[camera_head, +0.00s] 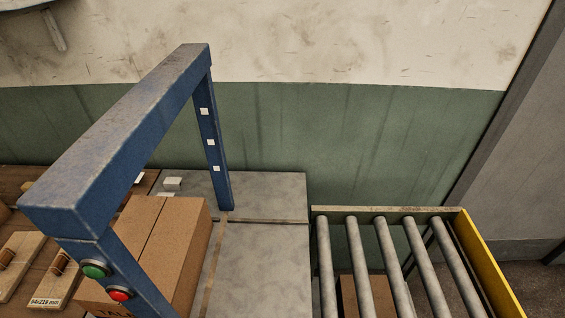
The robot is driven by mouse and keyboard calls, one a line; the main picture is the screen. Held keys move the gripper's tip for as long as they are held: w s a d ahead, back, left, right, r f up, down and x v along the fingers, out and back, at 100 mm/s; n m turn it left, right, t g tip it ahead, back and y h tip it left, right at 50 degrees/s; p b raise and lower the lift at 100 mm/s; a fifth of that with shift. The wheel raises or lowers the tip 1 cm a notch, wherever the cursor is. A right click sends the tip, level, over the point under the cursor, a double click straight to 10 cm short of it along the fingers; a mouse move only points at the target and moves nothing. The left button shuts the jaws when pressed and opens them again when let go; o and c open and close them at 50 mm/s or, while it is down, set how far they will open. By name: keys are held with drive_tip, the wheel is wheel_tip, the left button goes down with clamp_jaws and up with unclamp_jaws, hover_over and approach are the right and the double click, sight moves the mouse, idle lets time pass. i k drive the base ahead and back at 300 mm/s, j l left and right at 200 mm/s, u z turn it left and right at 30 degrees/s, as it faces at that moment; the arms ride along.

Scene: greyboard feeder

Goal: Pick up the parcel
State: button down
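A brown cardboard parcel (182,225) stands on the grey table (262,262), under and beside the blue arch frame (120,130). A seam runs along its top. The arch's near post hides part of its front, and dark print at its lower edge is cut off by the frame. A second brown box (348,294) shows partly between the rollers at the bottom right; whether it lies under them is hard to tell. My gripper is not in view.
A roller conveyor (388,250) with a yellow side rail (490,268) stands to the right. The grey table between parcel and rollers is bare. Green (94,271) and red (120,294) buttons sit on the arch post. Wooden pieces (20,262) lie at left. A wall stands behind.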

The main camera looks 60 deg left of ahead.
sight(54, 291)
drive_tip(key=u, duration=2.75)
drive_tip(key=k+j+u, duration=0.1)
drive_tip(key=k+u, duration=0.3)
drive_tip(key=k+j+u, duration=0.15)
drive_tip(key=k+u, duration=0.2)
